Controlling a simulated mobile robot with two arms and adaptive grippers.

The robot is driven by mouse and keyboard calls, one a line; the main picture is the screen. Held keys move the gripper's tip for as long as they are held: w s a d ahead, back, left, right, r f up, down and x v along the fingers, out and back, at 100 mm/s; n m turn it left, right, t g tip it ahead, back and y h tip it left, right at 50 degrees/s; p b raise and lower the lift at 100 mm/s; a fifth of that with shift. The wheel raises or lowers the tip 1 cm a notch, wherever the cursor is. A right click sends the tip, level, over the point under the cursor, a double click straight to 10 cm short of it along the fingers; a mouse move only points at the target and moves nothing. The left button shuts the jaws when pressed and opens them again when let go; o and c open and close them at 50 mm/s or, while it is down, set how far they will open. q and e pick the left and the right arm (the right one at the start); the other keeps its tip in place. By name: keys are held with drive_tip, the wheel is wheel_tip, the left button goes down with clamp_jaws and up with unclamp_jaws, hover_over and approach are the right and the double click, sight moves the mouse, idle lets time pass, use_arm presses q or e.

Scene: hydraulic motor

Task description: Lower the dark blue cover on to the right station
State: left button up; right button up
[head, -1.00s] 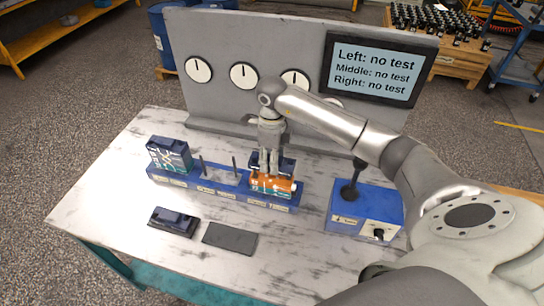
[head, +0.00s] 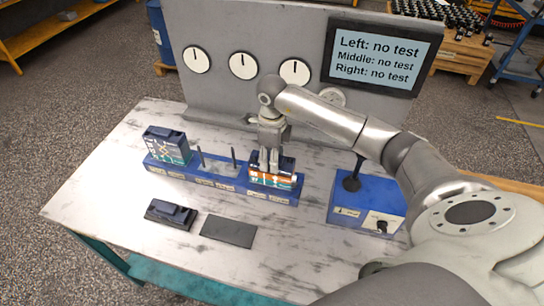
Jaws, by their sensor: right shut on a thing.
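My right gripper (head: 269,162) reaches down over the right station of the blue base (head: 224,181). It is shut on the dark blue cover (head: 287,164), whose top shows around the fingers. The cover is directly over the orange, white and teal unit (head: 274,181) at the right station, with no clear gap between them. Whether it is fully seated I cannot tell. The fingers hide part of the cover. My left gripper is not in view.
The left station has a unit with a dark blue top (head: 167,143). Two thin posts (head: 233,157) stand at the middle station. Another dark blue cover (head: 171,213) lies in front beside a dark mat (head: 229,231). A blue control box (head: 365,207) stands right; a gauge panel (head: 215,30) stands behind.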

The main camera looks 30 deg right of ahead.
drive_tip(key=shift+f+b, duration=0.5)
drive_tip(key=shift+f, duration=0.05)
drive_tip(key=o, duration=1.5)
wheel_tip(320, 180, up, 12)
drive_tip(key=shift+r, duration=0.1)
